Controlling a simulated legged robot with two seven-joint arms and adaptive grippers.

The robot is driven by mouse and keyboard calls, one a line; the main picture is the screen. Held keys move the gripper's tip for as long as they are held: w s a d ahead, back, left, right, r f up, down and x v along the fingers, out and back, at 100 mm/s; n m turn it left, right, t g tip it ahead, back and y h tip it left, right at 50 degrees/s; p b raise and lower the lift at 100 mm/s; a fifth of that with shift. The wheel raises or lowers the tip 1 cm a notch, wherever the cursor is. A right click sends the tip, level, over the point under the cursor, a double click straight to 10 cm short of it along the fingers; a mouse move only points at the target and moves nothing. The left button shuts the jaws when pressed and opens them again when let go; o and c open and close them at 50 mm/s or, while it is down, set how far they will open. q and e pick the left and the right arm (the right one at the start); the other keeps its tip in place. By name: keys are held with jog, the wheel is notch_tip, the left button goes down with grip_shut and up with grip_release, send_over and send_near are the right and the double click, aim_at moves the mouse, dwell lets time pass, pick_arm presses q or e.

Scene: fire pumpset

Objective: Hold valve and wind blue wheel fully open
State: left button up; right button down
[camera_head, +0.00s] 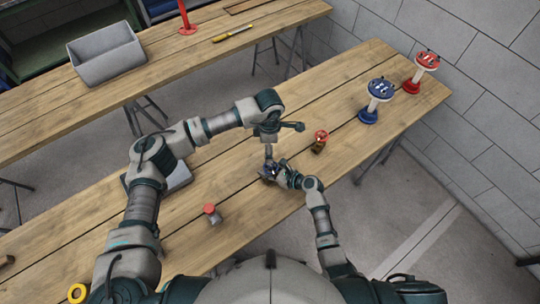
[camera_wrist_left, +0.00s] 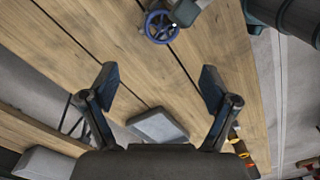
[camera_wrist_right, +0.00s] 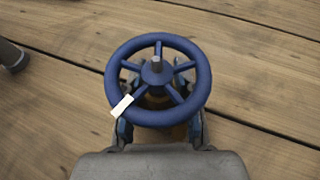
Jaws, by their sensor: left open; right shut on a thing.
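The blue wheel (camera_wrist_right: 157,72) sits atop a valve, and a white mark shows on its rim. My right gripper (camera_head: 274,172) is shut on the valve body below the wheel, over the table's near half. The wheel hides most of the body and the fingertips. The wheel also shows at the top of the left wrist view (camera_wrist_left: 161,27). My left gripper (camera_wrist_left: 160,80) is open and empty. Its two fingers are wide apart, and the wheel lies beyond them, not between them.
On the near table (camera_head: 350,92) a brass valve with a red wheel (camera_head: 320,141) stands right of my grippers. A red-topped piece (camera_head: 211,213) and a grey tray (camera_head: 176,179) lie left. Blue (camera_head: 376,100) and red (camera_head: 421,75) stands are at the far right end.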

aim_at(271, 165)
pick_arm(q)
jog(key=f+m, duration=0.3)
jog(key=f, duration=0.1)
jog(key=f+m, duration=0.8)
jog(key=shift+s+d, duration=0.1)
jog(key=shift+d, duration=0.2)
jog(key=shift+r, duration=0.1)
jog(key=c, duration=1.2)
